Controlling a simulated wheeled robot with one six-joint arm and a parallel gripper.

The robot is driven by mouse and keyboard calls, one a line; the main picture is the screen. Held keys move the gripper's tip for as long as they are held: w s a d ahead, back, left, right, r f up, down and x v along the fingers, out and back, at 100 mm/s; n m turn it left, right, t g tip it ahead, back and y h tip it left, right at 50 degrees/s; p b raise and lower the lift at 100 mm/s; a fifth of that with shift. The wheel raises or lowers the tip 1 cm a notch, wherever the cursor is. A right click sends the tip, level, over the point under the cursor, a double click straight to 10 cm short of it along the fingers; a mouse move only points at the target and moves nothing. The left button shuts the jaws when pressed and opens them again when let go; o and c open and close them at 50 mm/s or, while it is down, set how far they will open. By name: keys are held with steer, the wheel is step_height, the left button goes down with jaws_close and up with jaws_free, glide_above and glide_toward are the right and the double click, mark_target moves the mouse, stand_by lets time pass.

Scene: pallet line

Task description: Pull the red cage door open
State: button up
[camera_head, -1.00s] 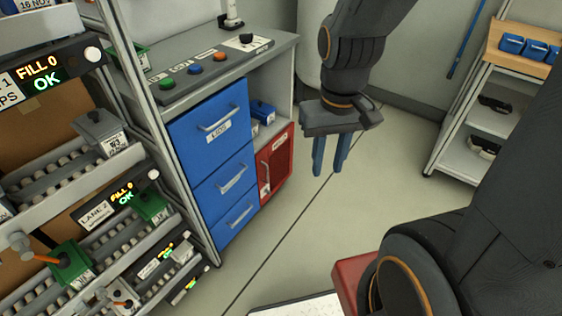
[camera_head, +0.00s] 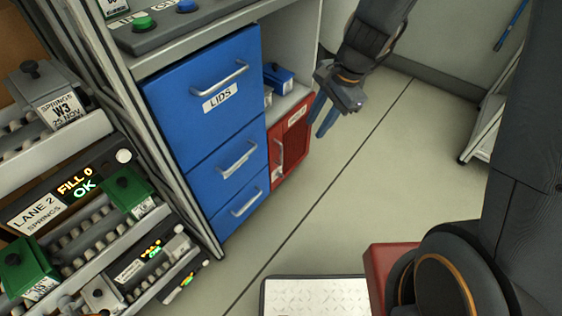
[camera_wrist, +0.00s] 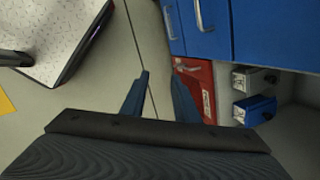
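The red cage door (camera_head: 297,143) is at the lower right of the cabinet, right of the blue drawers, and looks shut. It has a pale upright handle (camera_head: 278,158) on its left side and a white label near the top. In the wrist view the red door (camera_wrist: 204,72) is beyond the fingers, partly hidden by the right one. My gripper (camera_head: 319,123) is in front of the door's upper right part, fingers pointing down and left. In the wrist view my gripper (camera_wrist: 160,76) has its two blue fingers apart with nothing between them.
Blue drawers (camera_head: 205,95) with bar handles stand left of the door. A roller rack (camera_head: 62,190) is at the left, a pale shelf unit (camera_head: 487,125) at the right. Floor (camera_head: 350,185) before the door is clear.

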mark_target(281, 163)
steer(key=w+a+f+m+b, duration=0.3)
steer(key=w+f+m+b, duration=0.1)
steer(key=f, duration=0.6)
steer(key=w+a+f+m+b, duration=0.3)
steer(key=w+f+b, duration=0.3)
steer(key=f, duration=0.5)
steer(key=w+a+f+m+t+b, duration=0.1)
steer(key=w+a+f+m+b, duration=0.2)
steer(key=f, duration=0.7)
steer(key=shift+w+a+f+m+y+b, duration=0.1)
steer(key=shift+w+a+m+y+b, duration=0.1)
steer(key=shift+w+m+b, duration=0.3)
steer(key=shift+w+a+f+m+y+b, duration=0.1)
steer(key=shift+w+m+y+b, duration=0.1)
steer(key=shift+w+m+b, duration=0.3)
steer(key=shift+w, duration=0.1)
jaws_close()
